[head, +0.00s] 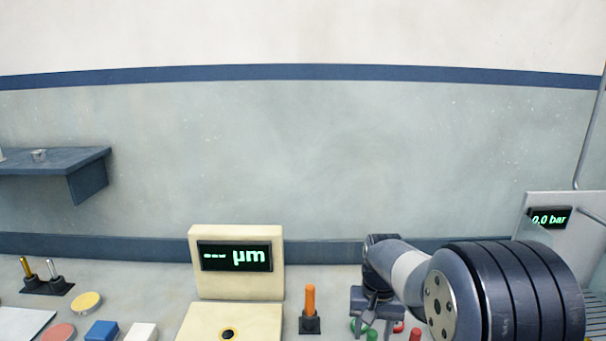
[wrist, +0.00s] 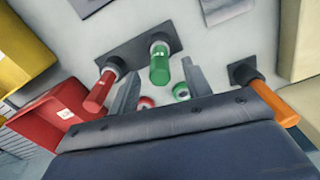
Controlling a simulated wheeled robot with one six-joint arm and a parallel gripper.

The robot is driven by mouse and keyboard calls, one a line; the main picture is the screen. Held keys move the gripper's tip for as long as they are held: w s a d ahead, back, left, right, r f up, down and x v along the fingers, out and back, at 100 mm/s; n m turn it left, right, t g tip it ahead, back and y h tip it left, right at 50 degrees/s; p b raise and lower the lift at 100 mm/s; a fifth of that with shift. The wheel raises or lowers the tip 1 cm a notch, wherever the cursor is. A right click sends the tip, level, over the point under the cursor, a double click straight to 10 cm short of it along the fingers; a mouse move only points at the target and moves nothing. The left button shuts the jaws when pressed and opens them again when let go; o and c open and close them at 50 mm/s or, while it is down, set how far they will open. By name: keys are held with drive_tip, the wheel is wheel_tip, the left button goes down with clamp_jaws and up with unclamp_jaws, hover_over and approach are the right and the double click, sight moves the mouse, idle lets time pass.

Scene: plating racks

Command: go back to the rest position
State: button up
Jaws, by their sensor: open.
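My gripper (head: 374,308) points down over the bench at the right of the head view. In the wrist view its two grey fingers (wrist: 160,88) are spread apart, and nothing is visibly clamped between them. A green-handled peg (wrist: 160,62) and a red-handled peg (wrist: 100,92) stand in a dark base beyond and beside the fingers. A small green round piece (wrist: 181,92) and a red one (wrist: 147,102) show between the fingers, partly hidden by my gripper body. I cannot tell the exact gap between the fingers and these pieces.
An orange-handled peg (head: 310,299) stands left of my gripper. A cream gauge (head: 236,290) is further left. A blue block (head: 102,331), white block (head: 141,332) and yellow disc (head: 86,302) lie at left. The space above is clear.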

wheel_tip(320, 180, down, 5)
drive_tip(key=shift+f+p, duration=0.1)
drive_tip(key=shift+p, duration=0.2)
wheel_tip(320, 180, up, 10)
drive_tip(key=p, duration=0.6)
drive_tip(key=shift+f, duration=0.25)
drive_tip(key=shift+s, duration=0.15)
